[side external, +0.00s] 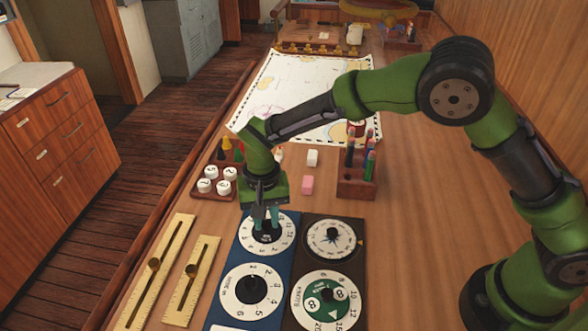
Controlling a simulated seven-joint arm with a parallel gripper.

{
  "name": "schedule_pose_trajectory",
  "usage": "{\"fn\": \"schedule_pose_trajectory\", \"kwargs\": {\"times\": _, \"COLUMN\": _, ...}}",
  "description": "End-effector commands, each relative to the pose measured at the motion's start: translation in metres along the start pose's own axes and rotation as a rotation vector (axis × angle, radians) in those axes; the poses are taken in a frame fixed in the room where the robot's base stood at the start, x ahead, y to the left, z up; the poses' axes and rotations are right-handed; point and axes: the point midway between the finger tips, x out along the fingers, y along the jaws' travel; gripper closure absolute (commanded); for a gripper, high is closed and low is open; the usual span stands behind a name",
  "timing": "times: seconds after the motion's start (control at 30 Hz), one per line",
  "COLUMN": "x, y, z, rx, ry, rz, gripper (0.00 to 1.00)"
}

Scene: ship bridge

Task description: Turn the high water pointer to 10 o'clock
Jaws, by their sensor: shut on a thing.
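A white dial (286,243) with black numbers around its rim sits at the upper left of a group of dials, on a blue panel. My gripper (266,222) points down over its middle and is shut on the dark pointer knob (266,235) there. The fingers cover part of the knob, so I cannot tell exactly where the pointer aims. A second white dial (228,296) with a black knob lies below it on the same blue panel. The dial labels are too small to read, so I cannot tell by name which is high water.
A compass-like dial (333,258) and a green-centred dial (345,318) lie just right. Two brass rulers with sliders (155,265) lie left. White numbered pieces (205,186), a pen holder (357,188), pink (307,184) and white blocks (313,158) and a chart (300,85) lie beyond.

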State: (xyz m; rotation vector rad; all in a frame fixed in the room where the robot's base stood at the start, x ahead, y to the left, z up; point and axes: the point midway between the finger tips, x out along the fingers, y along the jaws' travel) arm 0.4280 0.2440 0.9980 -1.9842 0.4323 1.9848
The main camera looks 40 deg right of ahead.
Motion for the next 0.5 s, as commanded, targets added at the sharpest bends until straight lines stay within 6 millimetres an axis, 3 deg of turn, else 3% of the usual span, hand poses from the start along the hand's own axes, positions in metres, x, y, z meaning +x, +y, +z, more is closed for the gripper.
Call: {"fn": "schedule_pose_trajectory", "kwargs": {"times": 0.5, "x": -0.0021, "y": -0.0007, "z": 0.0000, "rx": 0.460, "ry": 0.000, "rz": -0.003, "gripper": 1.00}}
